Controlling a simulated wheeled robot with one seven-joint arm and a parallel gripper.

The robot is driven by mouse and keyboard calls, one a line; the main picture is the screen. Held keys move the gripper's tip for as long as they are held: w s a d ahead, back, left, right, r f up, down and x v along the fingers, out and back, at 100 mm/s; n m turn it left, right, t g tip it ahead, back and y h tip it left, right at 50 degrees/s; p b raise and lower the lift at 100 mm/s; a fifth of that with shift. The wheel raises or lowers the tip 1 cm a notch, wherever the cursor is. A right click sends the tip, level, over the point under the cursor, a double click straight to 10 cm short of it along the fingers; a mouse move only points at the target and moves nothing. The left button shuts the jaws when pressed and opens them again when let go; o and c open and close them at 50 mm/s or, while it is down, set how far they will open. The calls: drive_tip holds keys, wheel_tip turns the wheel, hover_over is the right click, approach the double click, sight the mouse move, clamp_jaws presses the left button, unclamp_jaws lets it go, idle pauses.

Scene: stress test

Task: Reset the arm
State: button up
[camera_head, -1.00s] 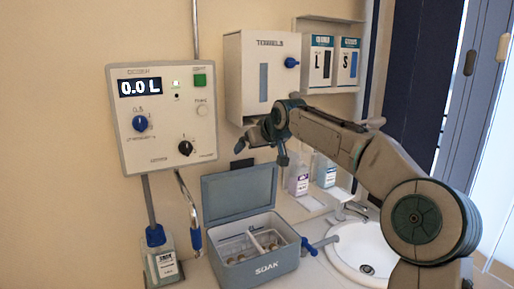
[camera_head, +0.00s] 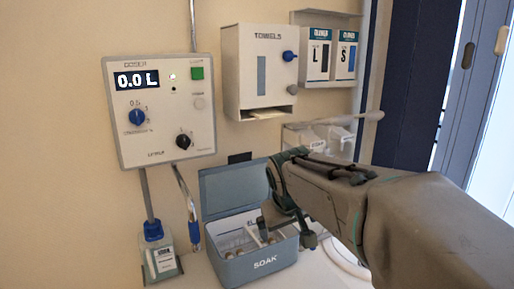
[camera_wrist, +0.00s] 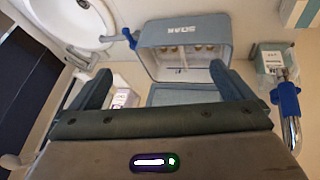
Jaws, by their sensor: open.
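My gripper (camera_head: 288,229) is open, its two fingers apart, in front of and over the right part of the grey SOAK box (camera_head: 265,268) in the head view. In the wrist view my open gripper (camera_wrist: 164,82) shows a finger on each side, with nothing held between them. The SOAK box (camera_wrist: 183,32) appears upside down beyond the fingers there. Its lid is up, and small pale items lie in its compartments. I cannot tell whether a fingertip touches the box. My forearm comes in from the right and hides most of the sink.
A doser panel (camera_head: 160,110) reading 0.0 L and a towels dispenser (camera_head: 260,75) are on the wall. A bottle (camera_head: 160,258) stands left of the box. The sink (camera_wrist: 70,22) and a blue-handled pipe (camera_wrist: 287,100) flank the box in the wrist view.

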drive_tip(key=s+d+f+m+g, duration=0.1)
drive_tip(key=s+d+f, duration=0.3)
drive_tip(key=s, duration=0.5)
drive_tip(key=s+d+f+m+g+y, duration=0.1)
drive_tip(key=s+d+f+m, duration=0.1)
drive_tip(key=s, duration=0.8)
wheel_tip(320, 180, down, 3)
drive_tip(key=shift+d+r+m, duration=0.15)
drive_tip(key=shift+d+m, duration=0.25)
drive_tip(key=shift+d, duration=0.5)
